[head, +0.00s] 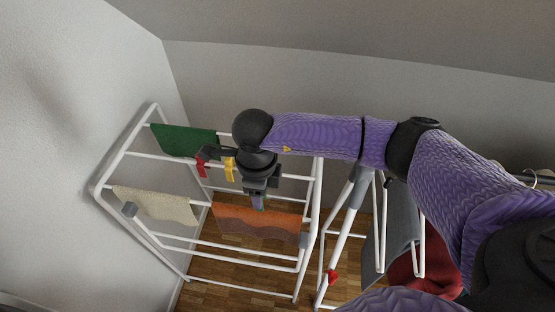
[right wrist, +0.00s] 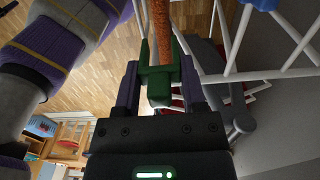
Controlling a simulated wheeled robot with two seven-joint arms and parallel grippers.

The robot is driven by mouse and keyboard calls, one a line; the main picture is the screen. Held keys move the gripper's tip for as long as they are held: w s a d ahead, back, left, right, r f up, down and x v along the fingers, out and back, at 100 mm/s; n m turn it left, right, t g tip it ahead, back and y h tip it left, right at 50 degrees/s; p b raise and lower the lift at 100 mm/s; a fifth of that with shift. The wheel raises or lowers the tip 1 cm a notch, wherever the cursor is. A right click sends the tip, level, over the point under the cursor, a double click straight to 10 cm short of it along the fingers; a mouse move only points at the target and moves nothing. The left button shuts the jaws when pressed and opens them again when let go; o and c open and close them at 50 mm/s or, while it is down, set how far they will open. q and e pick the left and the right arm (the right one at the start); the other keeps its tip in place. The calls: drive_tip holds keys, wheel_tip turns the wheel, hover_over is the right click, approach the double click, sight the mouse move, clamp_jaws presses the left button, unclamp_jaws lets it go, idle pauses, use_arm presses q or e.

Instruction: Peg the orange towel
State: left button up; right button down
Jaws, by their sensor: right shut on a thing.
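The orange towel (head: 255,222) hangs over a rail of the white drying rack, at its front right part. My right gripper (head: 260,198) points down at the towel's top edge from above. In the right wrist view, it (right wrist: 160,88) is shut on a green peg (right wrist: 158,87). The orange towel (right wrist: 162,30) shows edge-on as a narrow strip at the peg's jaws, between its two prongs. How deep the towel sits in the peg is hard to tell. My left gripper is not in view.
The white drying rack (head: 112,160) stands by the wall. A green towel (head: 184,142) and a cream towel (head: 155,205) hang on it. A red peg (head: 201,166) and a yellow peg (head: 229,168) are on a rail beside my right wrist. Another red peg (head: 332,276) is lower right.

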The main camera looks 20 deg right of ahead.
sight(258, 223)
drive_tip(key=shift+f, duration=0.1)
drive_tip(key=shift+f, duration=0.1)
drive_tip(key=shift+f+b, duration=0.9)
drive_tip(key=shift+b, duration=0.05)
drive_tip(key=shift+f+b, duration=0.7)
drive_tip(key=shift+f, duration=0.15)
wheel_tip(258, 223, down, 4)
drive_tip(key=b, duration=0.3)
drive_tip(key=shift+r, duration=0.1)
drive_tip(key=shift+c, duration=0.5)
unclamp_jaws()
drive_tip(key=shift+r, duration=0.1)
